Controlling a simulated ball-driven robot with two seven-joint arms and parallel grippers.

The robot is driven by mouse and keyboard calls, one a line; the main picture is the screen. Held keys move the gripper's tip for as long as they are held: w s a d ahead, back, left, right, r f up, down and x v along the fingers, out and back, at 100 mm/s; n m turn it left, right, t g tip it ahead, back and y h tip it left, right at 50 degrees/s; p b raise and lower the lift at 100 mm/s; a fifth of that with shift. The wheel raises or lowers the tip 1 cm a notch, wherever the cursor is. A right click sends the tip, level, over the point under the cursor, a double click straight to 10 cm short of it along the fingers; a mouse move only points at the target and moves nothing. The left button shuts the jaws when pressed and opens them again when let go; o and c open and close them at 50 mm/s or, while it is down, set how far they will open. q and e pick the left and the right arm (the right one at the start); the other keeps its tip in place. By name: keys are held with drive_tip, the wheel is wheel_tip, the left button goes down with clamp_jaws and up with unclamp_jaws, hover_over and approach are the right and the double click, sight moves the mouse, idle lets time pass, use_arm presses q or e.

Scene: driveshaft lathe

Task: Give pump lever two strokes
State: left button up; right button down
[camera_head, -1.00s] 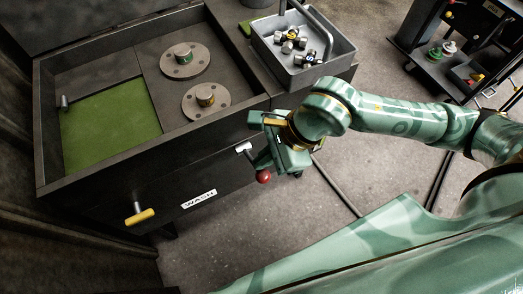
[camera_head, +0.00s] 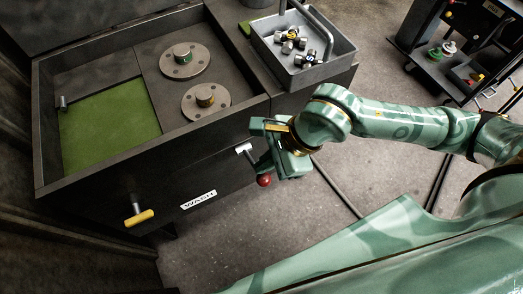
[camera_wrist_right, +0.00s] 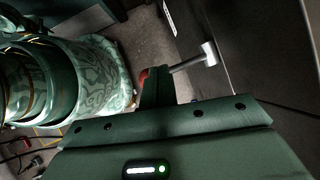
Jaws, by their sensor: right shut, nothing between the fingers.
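The pump lever with its red ball knob (camera_head: 264,181) sticks out from the front of the dark wash tank (camera_head: 90,190). Its metal pivot (camera_head: 243,148) is on the tank's front panel. My right gripper (camera_head: 262,165) is at the lever, just above the red knob, shut with nothing between its fingers. In the right wrist view the knob (camera_wrist_right: 144,76) shows partly behind a finger, with the metal lever end (camera_wrist_right: 208,54) beyond. I cannot tell whether finger and lever touch. My left gripper is not in view.
A yellow-handled lever (camera_head: 139,218) and a WASH label (camera_head: 199,199) are on the tank front. Two flanged parts (camera_head: 205,96) lie in the tank. A grey basket (camera_head: 305,76) of small joints stands behind. The floor in front is clear.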

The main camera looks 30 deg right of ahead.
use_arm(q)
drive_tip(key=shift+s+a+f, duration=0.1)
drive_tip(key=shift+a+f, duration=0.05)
use_arm(e)
drive_tip(key=shift+s+f, duration=0.3)
drive_tip(key=shift+f, duration=0.35)
idle(0.4)
use_arm(q)
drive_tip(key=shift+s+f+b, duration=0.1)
drive_tip(key=shift+b, duration=0.25)
use_arm(e)
drive_tip(key=shift+s+f, duration=0.35)
drive_tip(key=shift+f, duration=0.35)
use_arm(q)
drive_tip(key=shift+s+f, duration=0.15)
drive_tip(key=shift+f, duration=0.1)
use_arm(e)
drive_tip(key=shift+s+f, duration=0.35)
drive_tip(key=shift+f, duration=0.35)
drive_tip(key=shift+s+f, duration=0.3)
drive_tip(key=shift+f, duration=0.35)
idle(1.2)
drive_tip(key=shift+r, duration=0.1)
idle(0.4)
